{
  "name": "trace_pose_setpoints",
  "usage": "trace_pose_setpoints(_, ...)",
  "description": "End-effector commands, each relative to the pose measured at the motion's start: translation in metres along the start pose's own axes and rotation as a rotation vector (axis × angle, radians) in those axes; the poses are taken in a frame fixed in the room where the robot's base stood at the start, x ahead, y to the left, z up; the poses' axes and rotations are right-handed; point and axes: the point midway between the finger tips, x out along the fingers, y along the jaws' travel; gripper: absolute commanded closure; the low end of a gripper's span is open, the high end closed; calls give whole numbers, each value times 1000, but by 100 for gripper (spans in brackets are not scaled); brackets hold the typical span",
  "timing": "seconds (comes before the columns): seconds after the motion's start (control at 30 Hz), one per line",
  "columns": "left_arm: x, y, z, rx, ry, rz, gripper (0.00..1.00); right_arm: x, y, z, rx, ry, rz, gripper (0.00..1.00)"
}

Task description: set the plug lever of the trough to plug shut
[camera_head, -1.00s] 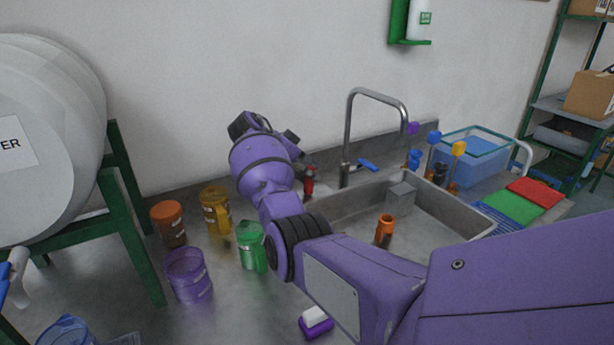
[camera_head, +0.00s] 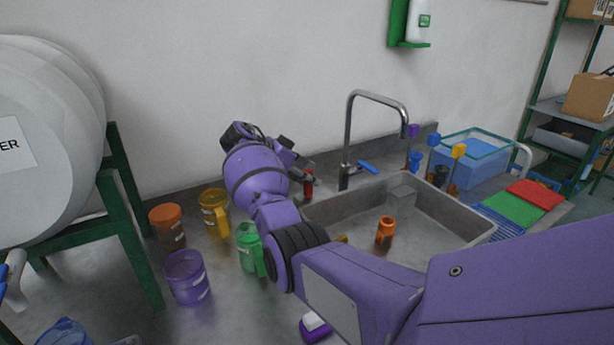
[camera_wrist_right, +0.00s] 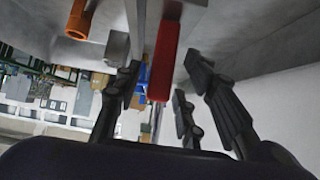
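The trough (camera_head: 447,212) is a grey basin set in the counter. A red lever (camera_head: 308,186) stands at its back left corner, left of the tap; I take it for the plug lever. It shows as a long red bar in the right wrist view (camera_wrist_right: 164,58). My right gripper (camera_head: 298,163) is open beside the lever. In the right wrist view its fingers (camera_wrist_right: 163,85) are spread, with the red bar between them in the picture, nearer the left finger. I cannot tell whether they touch. My left gripper is not in view.
The tap (camera_head: 347,135) with a blue handle rises behind the trough. An orange cylinder (camera_head: 385,232) stands in the basin. Orange (camera_head: 168,224), yellow (camera_head: 215,212), purple (camera_head: 187,277) and green (camera_head: 249,247) mugs stand left of my right arm. A large white tank (camera_head: 50,140) is at left.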

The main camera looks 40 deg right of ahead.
Motion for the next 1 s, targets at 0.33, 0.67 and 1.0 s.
trace_pose_setpoints(0.33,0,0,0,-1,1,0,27,-7,0,0,2,-2,-1,62)
trace_pose_setpoints(0.67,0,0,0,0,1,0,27,-72,-1,0,1,-2,-4,62)
trace_pose_setpoints(1.0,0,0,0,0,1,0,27,-117,0,0,1,0,0,62)
